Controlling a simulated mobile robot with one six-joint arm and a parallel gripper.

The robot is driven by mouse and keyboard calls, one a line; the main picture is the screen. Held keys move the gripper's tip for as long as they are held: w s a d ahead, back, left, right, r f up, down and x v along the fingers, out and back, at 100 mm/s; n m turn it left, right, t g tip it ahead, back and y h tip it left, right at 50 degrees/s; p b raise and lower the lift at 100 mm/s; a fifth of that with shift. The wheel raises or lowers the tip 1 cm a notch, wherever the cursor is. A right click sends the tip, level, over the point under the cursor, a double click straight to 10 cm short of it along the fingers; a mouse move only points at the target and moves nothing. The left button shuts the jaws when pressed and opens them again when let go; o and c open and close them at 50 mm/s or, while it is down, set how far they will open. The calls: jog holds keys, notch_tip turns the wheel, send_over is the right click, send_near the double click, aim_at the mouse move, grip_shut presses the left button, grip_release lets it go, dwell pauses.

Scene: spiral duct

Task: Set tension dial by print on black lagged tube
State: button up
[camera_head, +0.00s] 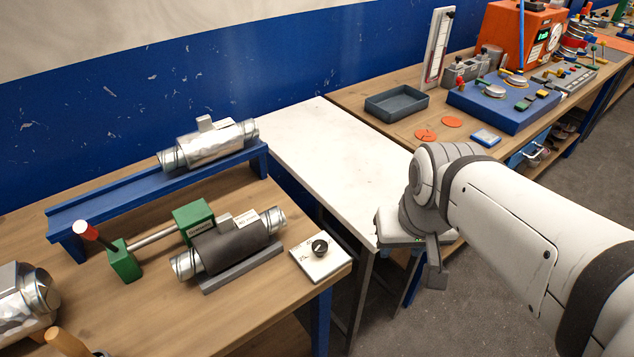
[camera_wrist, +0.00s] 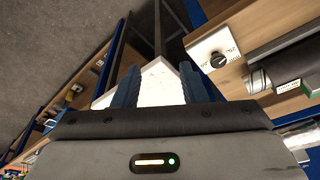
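The dial, a black knob (camera_head: 320,247) on a white plate, sits at the front right corner of the left wooden bench. In the wrist view the knob (camera_wrist: 218,60) is at upper right, its plate bearing small marks I cannot read. The black lagged tube (camera_head: 236,248) lies on a grey cradle left of the dial, with bare metal ends. My gripper (camera_head: 436,276) hangs right of the bench, apart from the dial. In the wrist view its fingers (camera_wrist: 160,76) are spread and empty.
A green clamp with a red-handled lever (camera_head: 88,231) stands left of the black tube. A silver-wrapped tube (camera_head: 212,144) rests on a blue rail (camera_head: 150,196) behind. A white table (camera_head: 320,150) adjoins the bench. A blue panel (camera_head: 503,104) and tray (camera_head: 396,103) occupy the far bench.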

jog(key=shift+o, duration=0.8)
jog(key=shift+w+a, duration=0.2)
jog(key=shift+a, duration=0.05)
jog(key=shift+o, duration=0.8)
jog(key=w+a+f+n+g+b, duration=0.1)
jog(key=w+a+f+n, duration=0.1)
jog(key=w+a+n, duration=0.2)
jog(key=w+a, duration=0.1)
jog(key=w, duration=0.2)
jog(key=shift+a+f+g, duration=0.3)
jog(key=shift+a, duration=0.1)
jog(key=n+g, duration=0.1)
jog(key=n, duration=0.3)
send_over(320, 244)
notch_tip(320, 244, down, 4)
jog(key=shift+s+d+r+b, duration=0.1)
jog(key=shift+s+d+b, duration=0.05)
jog(key=shift+b, duration=0.3)
jog(key=shift+a+f, duration=0.2)
jog(key=shift+f, duration=0.45)
notch_tip(320, 244, down, 7)
jog(key=shift+r, duration=0.1)
jog(key=shift+c, duration=0.3)
jog(key=c, duration=0.9)
